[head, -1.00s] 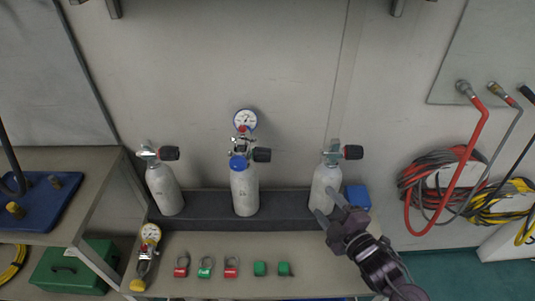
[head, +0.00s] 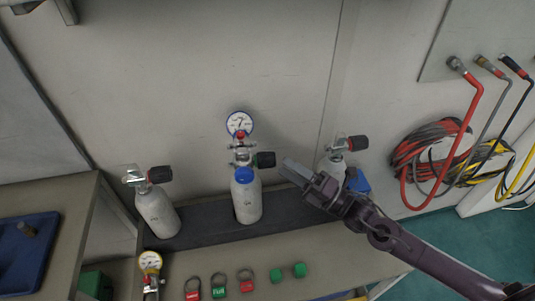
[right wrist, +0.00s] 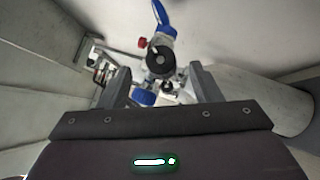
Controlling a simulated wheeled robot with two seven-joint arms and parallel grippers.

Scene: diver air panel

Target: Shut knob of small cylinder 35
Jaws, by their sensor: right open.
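Three small grey cylinders stand along the ledge: a left one (head: 157,212), a middle one (head: 248,205) and a right one (head: 330,165). I cannot read which is number 35. Each has a valve with a black knob. The middle cylinder also has a blue collar (head: 244,175) and a white gauge (head: 239,123). My right gripper (head: 297,171) is open and empty, right of the middle cylinder's black knob (head: 265,160) and apart from it. In the right wrist view that knob (right wrist: 160,61) appears end-on between the fingers, beyond the tips. My left gripper is not in view.
Red and green padlocks (head: 219,285) and green tags (head: 288,272) lie on the bench front, beside a loose gauge (head: 150,262). A blue block (head: 358,181) sits by the right cylinder. Hoses (head: 435,150) hang at right. A blue tray (head: 25,250) is at left.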

